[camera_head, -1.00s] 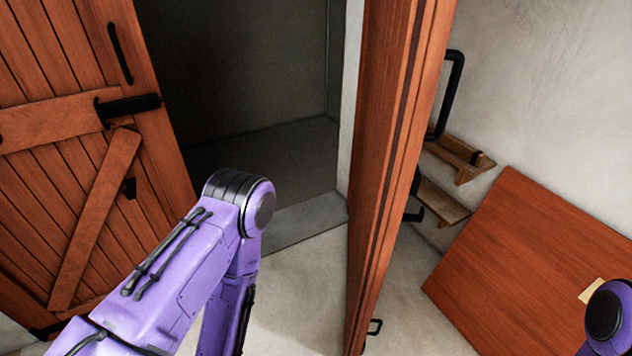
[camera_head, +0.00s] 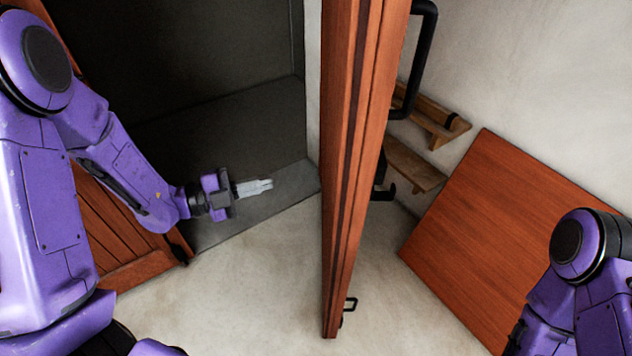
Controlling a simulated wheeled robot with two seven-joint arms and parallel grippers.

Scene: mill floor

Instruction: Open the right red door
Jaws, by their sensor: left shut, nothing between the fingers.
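The right red door (camera_head: 345,170) stands swung out from the doorway, seen nearly edge-on in the middle of the head view. Its black pull handle (camera_head: 424,62) is on its right-hand face. The left red door (camera_head: 115,235) also stands open at the left, mostly hidden behind my left arm. My left gripper (camera_head: 268,187) is shut and empty, in front of the dark doorway and left of the right door's edge, apart from it. My right arm shows at the lower right, but its gripper is out of view.
A reddish-brown wooden tabletop (camera_head: 490,220) lies right of the door. Small wooden wall shelves (camera_head: 415,165) are behind it. The dark doorway (camera_head: 200,80) is open between the doors. The pale floor (camera_head: 250,290) in front is clear.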

